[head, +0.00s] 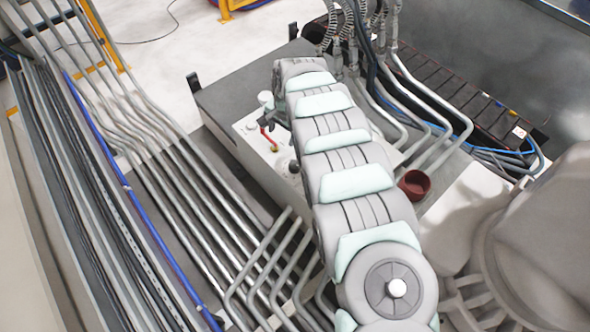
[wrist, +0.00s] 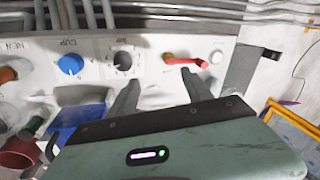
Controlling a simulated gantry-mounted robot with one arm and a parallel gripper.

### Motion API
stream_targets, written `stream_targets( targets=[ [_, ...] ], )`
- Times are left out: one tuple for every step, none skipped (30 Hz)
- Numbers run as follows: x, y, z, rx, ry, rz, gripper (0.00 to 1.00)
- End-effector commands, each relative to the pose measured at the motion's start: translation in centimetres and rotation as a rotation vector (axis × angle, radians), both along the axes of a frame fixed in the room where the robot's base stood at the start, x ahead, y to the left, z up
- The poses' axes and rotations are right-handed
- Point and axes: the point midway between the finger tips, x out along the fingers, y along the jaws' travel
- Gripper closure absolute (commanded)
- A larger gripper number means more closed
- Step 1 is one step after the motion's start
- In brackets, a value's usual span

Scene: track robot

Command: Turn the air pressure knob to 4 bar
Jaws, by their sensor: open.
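In the wrist view, a white control panel (wrist: 146,52) carries a black knob (wrist: 122,61) with a white pointer; the small label above it is blurred, possibly "AIR". Its scale is too small to read. A blue knob (wrist: 70,64) sits left of it. A red-handled valve (wrist: 186,60) sits to its right. My gripper (wrist: 156,77) is open and empty in front of the panel. Its left finger points just below the black knob and its right finger toward the red handle. No contact is clear. In the head view my arm hides much of the panel (head: 247,127).
A white round button (wrist: 216,57) sits at the panel's right, beside a grey bracket (wrist: 241,70). A dark red cup-shaped part (wrist: 18,150) and a blue part (wrist: 82,122) lie lower left. Metal pipes (head: 190,180) run left of the panel box in the head view.

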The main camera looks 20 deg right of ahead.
Motion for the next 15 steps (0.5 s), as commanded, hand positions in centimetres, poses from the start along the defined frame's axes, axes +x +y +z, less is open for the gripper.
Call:
stream_targets(
  targets=[
    [-1.6,-0.9,-0.2,-0.005,0.047,-0.018,0.42],
    [-2.6,-1.2,-0.2,-0.005,0.079,-0.025,0.42],
    [-3.6,-1.6,0.0,-0.006,0.111,-0.035,0.42],
    [-4.2,-1.8,0.1,-0.006,0.129,-0.042,0.42],
    [-4.7,-2.0,0.2,-0.007,0.144,-0.048,0.42],
    [-5.2,-2.1,0.2,-0.007,0.160,-0.052,0.42],
    [-5.5,-2.2,0.2,-0.006,0.169,-0.055,0.42],
    [-5.7,-2.2,0.1,-0.006,0.174,-0.057,0.42],
    [-5.9,-2.2,0.0,-0.005,0.180,-0.057,0.42],
    [-5.9,-2.2,-0.2,-0.005,0.181,-0.057,0.42],
    [-5.9,-2.2,-0.5,-0.005,0.181,-0.057,0.42],
    [-5.8,-2.2,-0.9,-0.005,0.181,-0.057,0.42],
    [-5.8,-2.1,-1.3,-0.004,0.181,-0.057,0.42],
    [-5.8,-2.1,-1.8,-0.002,0.180,-0.057,0.42],
    [-5.8,-2.0,-2.4,-0.002,0.179,-0.057,0.42]
  ],
)
